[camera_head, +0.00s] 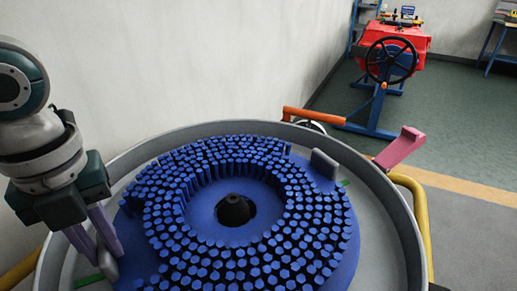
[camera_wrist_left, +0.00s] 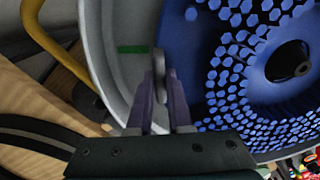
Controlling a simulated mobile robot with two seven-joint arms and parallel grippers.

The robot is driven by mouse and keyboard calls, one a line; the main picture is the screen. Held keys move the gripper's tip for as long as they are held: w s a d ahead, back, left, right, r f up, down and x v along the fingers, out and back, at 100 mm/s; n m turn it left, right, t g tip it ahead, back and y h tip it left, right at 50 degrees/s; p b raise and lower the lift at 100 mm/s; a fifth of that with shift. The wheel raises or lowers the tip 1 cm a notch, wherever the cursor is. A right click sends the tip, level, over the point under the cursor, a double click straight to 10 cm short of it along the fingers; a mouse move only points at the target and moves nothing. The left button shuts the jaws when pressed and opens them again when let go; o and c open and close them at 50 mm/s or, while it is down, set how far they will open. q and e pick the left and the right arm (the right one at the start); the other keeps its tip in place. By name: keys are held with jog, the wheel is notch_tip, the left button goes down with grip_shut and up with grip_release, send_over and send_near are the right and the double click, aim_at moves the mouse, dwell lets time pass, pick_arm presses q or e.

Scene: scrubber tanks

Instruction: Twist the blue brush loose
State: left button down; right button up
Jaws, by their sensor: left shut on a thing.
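The blue brush (camera_head: 325,243) is a round disc with rings of blue bristle tufts and a dark hub (camera_head: 235,210) in its middle. It lies inside a grey round tank rim (camera_head: 405,240). One grey upright tab (camera_head: 324,163) stands at its far right edge, free. My left gripper (camera_head: 107,243) reaches down at the near left edge and is shut on the other grey tab (camera_head: 108,264). In the left wrist view its two purple fingers (camera_wrist_left: 160,88) close around this tab (camera_wrist_left: 159,63), beside the blue brush (camera_wrist_left: 190,65). My right gripper is out of view.
Green marks show on the tank, one near the far tab (camera_head: 343,183) and one beside the held tab (camera_wrist_left: 132,49). An orange bar (camera_head: 312,115) and a pink pedal-like piece (camera_head: 402,148) stand beyond the rim. A yellow rail (camera_head: 418,205) runs at right. A red machine (camera_head: 393,45) stands behind.

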aim_at(121, 290)
pick_arm(q)
jog(key=shift+s+d+r+n+p, duration=0.1)
jog(key=shift+s+d+n+p, duration=0.4)
jog(key=shift+p, duration=0.3)
jog(key=shift+s, duration=0.15)
jog(key=shift+s, duration=0.1)
jog(key=shift+s+d+p, duration=0.15)
jog(key=shift+d+p, duration=0.1)
jog(key=shift+p, duration=0.3)
jog(key=shift+s+d+n+p, duration=0.6)
jog(key=shift+n+p, duration=0.2)
jog(key=shift+p, duration=0.2)
jog(key=shift+s+d, duration=0.15)
jog(key=shift+s, duration=0.05)
